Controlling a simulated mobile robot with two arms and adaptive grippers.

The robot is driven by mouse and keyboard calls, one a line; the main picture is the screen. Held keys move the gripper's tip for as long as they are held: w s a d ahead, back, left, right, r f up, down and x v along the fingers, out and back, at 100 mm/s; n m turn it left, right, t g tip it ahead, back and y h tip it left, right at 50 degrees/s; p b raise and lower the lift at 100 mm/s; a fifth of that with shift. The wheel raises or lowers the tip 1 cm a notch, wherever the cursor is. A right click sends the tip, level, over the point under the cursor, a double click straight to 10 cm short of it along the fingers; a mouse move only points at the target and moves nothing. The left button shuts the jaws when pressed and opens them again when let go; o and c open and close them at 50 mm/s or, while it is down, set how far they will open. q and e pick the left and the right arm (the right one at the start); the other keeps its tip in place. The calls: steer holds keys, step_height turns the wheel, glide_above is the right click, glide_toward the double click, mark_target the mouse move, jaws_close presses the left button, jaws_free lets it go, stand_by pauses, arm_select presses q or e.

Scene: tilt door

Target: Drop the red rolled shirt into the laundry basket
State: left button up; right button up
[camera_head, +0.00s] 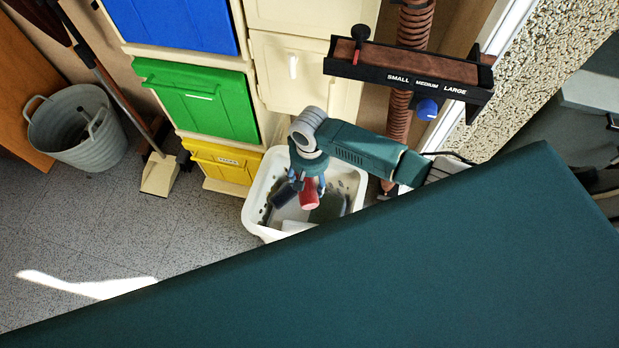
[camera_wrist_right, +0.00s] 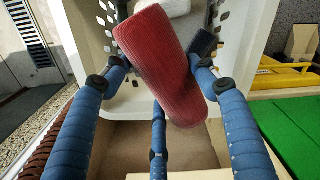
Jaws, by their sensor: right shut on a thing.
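The red rolled shirt (camera_head: 309,193) is in my right gripper (camera_head: 308,184), over the white laundry basket (camera_head: 256,208) in the head view. In the right wrist view the red rolled shirt (camera_wrist_right: 160,65) lies between the blue fingers of my right gripper (camera_wrist_right: 155,90), which are shut on it. The laundry basket (camera_wrist_right: 95,40) is below and behind the shirt there, with its perforated wall showing. Grey and white pieces lie inside the basket. How far the shirt is above them I cannot tell. My left gripper is in neither view.
Yellow, green (camera_head: 198,98) and blue bins stand left of the basket. A metal bucket (camera_head: 75,130) and a broom (camera_head: 160,172) are farther left. A black rack marked small, medium, large (camera_head: 408,80) stands behind my right arm.

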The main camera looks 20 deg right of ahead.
steer(key=shift+r+p, duration=0.1)
steer(key=shift+p, duration=0.35)
step_height(320, 180, down, 12)
steer(key=b, duration=0.7)
steer(key=shift+b, duration=0.35)
steer(key=o, duration=1.3)
step_height(320, 180, up, 12)
steer(key=shift+f, duration=0.1)
